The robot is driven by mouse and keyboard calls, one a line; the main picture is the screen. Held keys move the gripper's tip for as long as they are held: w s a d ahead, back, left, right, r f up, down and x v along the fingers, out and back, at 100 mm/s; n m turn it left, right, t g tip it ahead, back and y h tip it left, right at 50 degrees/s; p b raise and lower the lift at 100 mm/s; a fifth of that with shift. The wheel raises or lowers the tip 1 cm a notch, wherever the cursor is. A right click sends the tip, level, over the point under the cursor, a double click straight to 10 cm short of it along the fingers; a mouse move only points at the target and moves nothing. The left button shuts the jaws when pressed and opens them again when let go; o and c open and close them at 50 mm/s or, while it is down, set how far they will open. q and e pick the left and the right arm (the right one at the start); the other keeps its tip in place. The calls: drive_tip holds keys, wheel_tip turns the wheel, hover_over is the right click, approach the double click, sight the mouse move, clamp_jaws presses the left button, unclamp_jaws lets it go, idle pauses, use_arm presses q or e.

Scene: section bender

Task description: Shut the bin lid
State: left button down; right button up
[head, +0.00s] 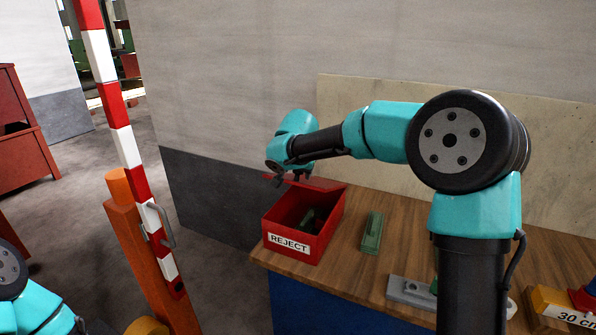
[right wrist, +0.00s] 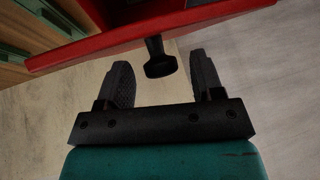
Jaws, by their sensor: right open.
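The red bin (head: 322,241), labelled REJECT, stands on the near left corner of the wooden bench. Its top is open, and dark green pieces show inside. The red lid (head: 318,184) stands raised at the bin's back edge, seen nearly edge-on. In the right wrist view the lid (right wrist: 110,42) crosses the top, with a black knob (right wrist: 159,58) sticking out. My right gripper (head: 276,179) is at the lid, behind the bin's left side. Its open fingers (right wrist: 160,78) stand on either side of the knob, with gaps showing. My left gripper is out of view.
A green block (head: 372,232) lies right of the bin. A red-and-white barrier pole (head: 128,150) and an orange post (head: 150,255) stand left of the bench.

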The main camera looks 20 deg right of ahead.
drive_tip(key=v, duration=1.6)
drive_tip(key=shift+s+r, duration=0.2)
drive_tip(key=shift+r, duration=0.05)
drive_tip(key=s+a+f+n+g+y, duration=0.1)
drive_tip(key=s+a+f+g+y, duration=0.15)
drive_tip(key=f, duration=1.55)
drive_tip(key=s+a+f+n+g+y, duration=0.1)
drive_tip(key=s+f+g+y, duration=0.15)
drive_tip(key=f, duration=1.65)
drive_tip(key=s+d+f+n, duration=0.1)
drive_tip(key=s+f+n, duration=0.1)
drive_tip(key=s+f, duration=0.8)
drive_tip(key=s+d+f+n+y, duration=0.1)
drive_tip(key=s+f+n, duration=0.1)
drive_tip(key=s+f, duration=0.8)
wheel_tip(320, 180, down, 4)
drive_tip(key=shift+s+d+r, duration=0.2)
drive_tip(key=shift+s+d, duration=0.05)
drive_tip(key=shift+d, duration=0.15)
